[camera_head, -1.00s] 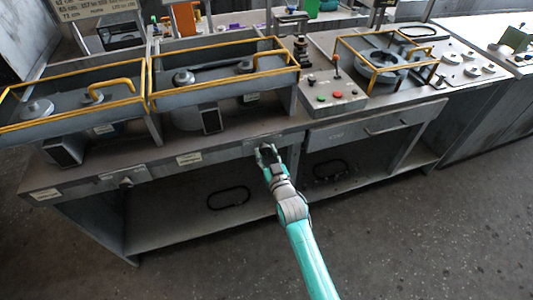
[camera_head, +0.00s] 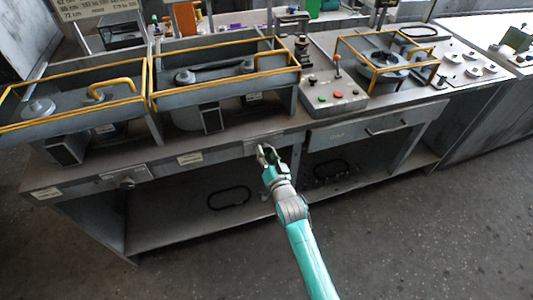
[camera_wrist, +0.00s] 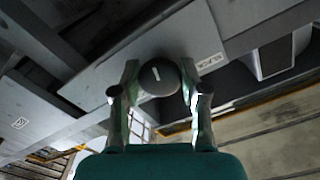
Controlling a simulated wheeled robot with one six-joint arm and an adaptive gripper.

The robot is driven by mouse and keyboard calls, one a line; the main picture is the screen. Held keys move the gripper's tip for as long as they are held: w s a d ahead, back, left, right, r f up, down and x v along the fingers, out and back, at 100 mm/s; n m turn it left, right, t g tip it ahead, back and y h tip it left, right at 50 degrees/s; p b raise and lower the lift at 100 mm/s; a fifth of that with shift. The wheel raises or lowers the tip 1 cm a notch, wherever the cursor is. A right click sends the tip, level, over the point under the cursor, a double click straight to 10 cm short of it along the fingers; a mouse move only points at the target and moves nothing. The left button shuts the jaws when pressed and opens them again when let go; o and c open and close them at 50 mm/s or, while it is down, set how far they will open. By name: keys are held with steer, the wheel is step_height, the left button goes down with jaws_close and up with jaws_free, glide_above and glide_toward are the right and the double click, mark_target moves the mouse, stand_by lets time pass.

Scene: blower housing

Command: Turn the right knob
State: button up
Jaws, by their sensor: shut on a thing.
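The right knob (camera_wrist: 158,77) is round and dark with a short white mark on its face, and it shows between my fingers in the wrist view. It is on the front panel (camera_wrist: 240,25) of the grey workbench, near a small printed label. My gripper (camera_wrist: 154,85) is shut on the knob, one finger on each side. In the head view my gripper (camera_head: 267,152) is at the bench's front edge and hides the knob. The left knob (camera_head: 127,183) is on the same front panel, farther left, with nothing touching it.
The bench top carries yellow-railed housings (camera_head: 222,75) and a control box (camera_head: 333,95) with coloured buttons. A drawer (camera_head: 365,128) with a bar handle is right of my gripper. A lower shelf (camera_head: 180,215) lies below. The floor in front is clear.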

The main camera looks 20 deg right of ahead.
stand_by(0.3)
steer(key=o, duration=1.1)
steer(key=shift+o, duration=0.2)
steer(key=s, duration=1.2)
